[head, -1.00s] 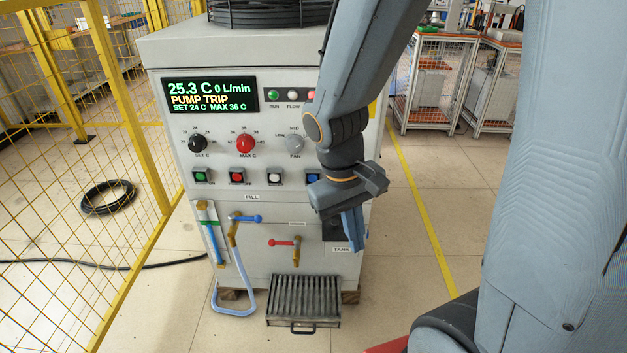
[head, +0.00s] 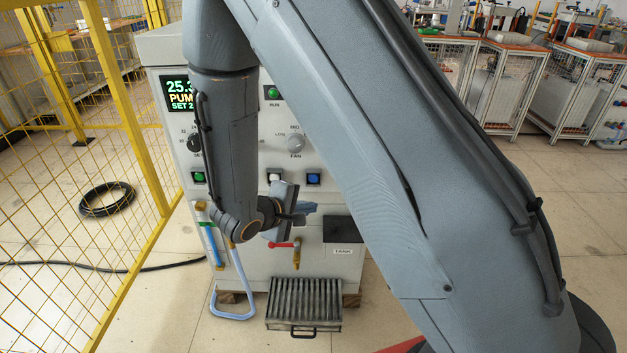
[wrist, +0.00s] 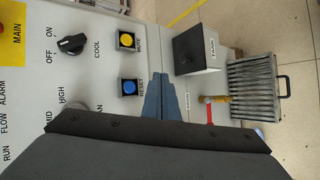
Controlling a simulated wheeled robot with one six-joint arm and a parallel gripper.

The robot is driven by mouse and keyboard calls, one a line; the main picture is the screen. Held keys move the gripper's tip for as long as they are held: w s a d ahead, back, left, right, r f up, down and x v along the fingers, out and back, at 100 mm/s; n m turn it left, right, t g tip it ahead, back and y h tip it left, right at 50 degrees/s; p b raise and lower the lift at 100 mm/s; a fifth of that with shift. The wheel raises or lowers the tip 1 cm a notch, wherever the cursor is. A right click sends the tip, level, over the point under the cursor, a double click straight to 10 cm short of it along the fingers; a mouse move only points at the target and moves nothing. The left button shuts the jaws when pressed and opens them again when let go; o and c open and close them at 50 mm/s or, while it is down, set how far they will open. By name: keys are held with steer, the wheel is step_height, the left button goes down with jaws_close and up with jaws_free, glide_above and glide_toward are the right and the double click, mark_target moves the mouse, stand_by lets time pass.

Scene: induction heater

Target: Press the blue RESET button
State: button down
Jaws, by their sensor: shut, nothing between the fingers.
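The blue RESET button (head: 313,179) sits in a dark square housing on the front panel of the grey cabinet, clear of my arm in the head view. In the wrist view the RESET button (wrist: 129,87) shows its label beside it. My gripper (head: 312,208) is shut and empty. In the head view it appears just below the button, fingers pointing right. The gap in depth to the panel cannot be told.
A yellow MUTE button (wrist: 126,40) and a black COOL knob (wrist: 71,44) are close by. The dark-topped TANK box (head: 343,229) and a red-handled valve (head: 281,245) are below. A slatted tray (head: 304,303) is on the floor. A yellow mesh fence (head: 75,230) stands left.

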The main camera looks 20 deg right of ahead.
mark_target(313, 177)
steer(key=w+d, duration=0.2)
steer(key=w, duration=0.6)
steer(key=shift+w+d+b, duration=0.2)
steer(key=shift+d+b, duration=0.2)
steer(key=shift+b, duration=0.05)
stand_by(1.9)
steer(key=shift+w+d+b, duration=0.1)
steer(key=shift+w+b, duration=0.3)
steer(key=shift+w+d, duration=0.15)
steer(key=shift+w, duration=0.3)
stand_by(0.9)
steer(key=shift+s+b, duration=0.1)
steer(key=shift+b, duration=0.2)
steer(key=shift+s+a, duration=0.3)
steer(key=shift+s, duration=0.45)
